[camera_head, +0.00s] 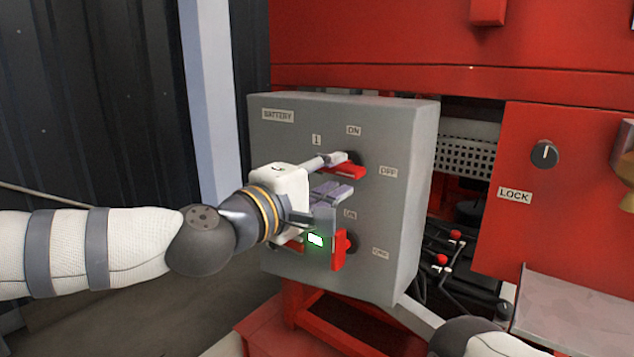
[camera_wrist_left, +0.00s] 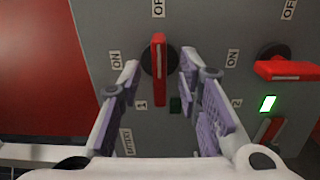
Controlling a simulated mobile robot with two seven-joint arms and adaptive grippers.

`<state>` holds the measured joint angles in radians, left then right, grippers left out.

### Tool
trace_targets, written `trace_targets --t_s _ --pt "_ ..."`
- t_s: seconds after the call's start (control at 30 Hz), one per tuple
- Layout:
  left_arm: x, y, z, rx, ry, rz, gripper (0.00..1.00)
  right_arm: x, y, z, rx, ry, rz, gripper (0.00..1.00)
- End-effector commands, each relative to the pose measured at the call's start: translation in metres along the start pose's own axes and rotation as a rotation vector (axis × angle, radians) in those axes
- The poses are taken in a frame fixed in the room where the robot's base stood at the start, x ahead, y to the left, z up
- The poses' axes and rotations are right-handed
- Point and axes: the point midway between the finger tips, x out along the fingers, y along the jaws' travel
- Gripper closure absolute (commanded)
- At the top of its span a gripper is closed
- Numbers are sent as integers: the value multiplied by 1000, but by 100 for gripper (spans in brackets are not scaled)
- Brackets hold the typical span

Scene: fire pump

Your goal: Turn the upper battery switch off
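The upper battery switch, marked 1, has a red handle (camera_head: 350,171) on the grey battery box (camera_head: 400,215). The handle lies sideways in the head view, in line with the OFF label at its right. In the left wrist view the handle (camera_wrist_left: 159,70) points toward OFF at the top, and the small lamp (camera_wrist_left: 176,104) near it is dark. My left gripper (camera_head: 341,177) is open, one finger above and one below the handle. The left wrist view shows gaps between the handle and both fingers (camera_wrist_left: 161,72).
The lower switch, marked 2, has a red handle (camera_head: 339,251) standing upright, with a lit green lamp (camera_head: 315,239) beside it. A red panel with a LOCK label (camera_head: 514,195) and black knob (camera_head: 544,153) is at the right. A dark corrugated wall (camera_head: 90,100) is at the left.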

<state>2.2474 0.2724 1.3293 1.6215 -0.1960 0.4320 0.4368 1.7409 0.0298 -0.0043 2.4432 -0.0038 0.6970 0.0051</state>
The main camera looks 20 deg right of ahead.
Motion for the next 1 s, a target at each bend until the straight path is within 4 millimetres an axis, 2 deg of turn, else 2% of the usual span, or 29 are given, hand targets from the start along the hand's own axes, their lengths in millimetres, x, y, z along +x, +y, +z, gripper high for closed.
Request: trace_targets --t_s 0.2,0.4,0.53,0.8,0.87,0.97,1.0 --pt "-60 0 -1 -1 1 0 68 0 0 0 0 0 0 60" --pt "-98 0 -1 0 1 0 68 0 0 0 0 0 0 60" --pt "-106 0 0 1 1 0 68 0 0 0 0 0 0 60" --pt "-106 -2 1 1 -1 -6 68 0 0 0 0 1 0 60" --pt "-106 -17 6 1 -10 -38 68 -3 0 0 0 5 -1 60" --pt "-112 -77 30 7 -51 -175 68 -12 0 -2 1 22 -1 60" --pt "-121 -111 44 11 -75 -254 68 -16 0 -3 1 32 -2 60"
